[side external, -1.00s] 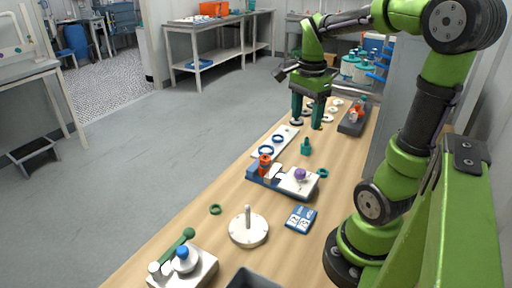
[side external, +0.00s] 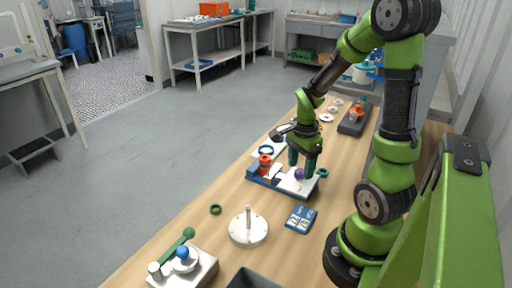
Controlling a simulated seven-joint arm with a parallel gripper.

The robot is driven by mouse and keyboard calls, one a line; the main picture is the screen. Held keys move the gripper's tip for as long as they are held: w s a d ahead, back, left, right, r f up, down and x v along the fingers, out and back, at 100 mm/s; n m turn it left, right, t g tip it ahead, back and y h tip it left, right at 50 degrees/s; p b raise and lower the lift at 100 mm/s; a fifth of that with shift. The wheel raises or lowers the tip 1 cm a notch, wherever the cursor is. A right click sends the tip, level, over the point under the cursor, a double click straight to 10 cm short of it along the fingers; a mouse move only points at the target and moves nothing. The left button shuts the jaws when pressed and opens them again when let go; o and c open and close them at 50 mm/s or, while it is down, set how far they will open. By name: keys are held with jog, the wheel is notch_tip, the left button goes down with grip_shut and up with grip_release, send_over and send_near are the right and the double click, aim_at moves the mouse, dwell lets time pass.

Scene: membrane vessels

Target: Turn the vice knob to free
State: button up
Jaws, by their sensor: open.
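The vice is a blue base (side external: 262,181) with a white plate (side external: 292,187) at its right end, on the wooden bench. A purple knob (side external: 299,174) sits on top of the white plate. An orange-red part (side external: 265,163) stands at the vice's left end. My gripper (side external: 301,169) is open and points down, with its teal fingers just above and around the purple knob's position. I cannot tell whether the fingers touch the knob. The green teal part seen behind the vice is hidden by my gripper.
A teal ring (side external: 323,173) lies right of the vice, and a blue card-like block (side external: 300,219) in front. A white disc with a post (side external: 248,228) stands nearer. A grey tray (side external: 352,122) is behind. A white block with a green-handled lever (side external: 184,262) is front left.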

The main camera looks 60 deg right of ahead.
jog(key=shift+f, duration=0.6)
jog(key=c, duration=1)
jog(key=shift+c, duration=0.2)
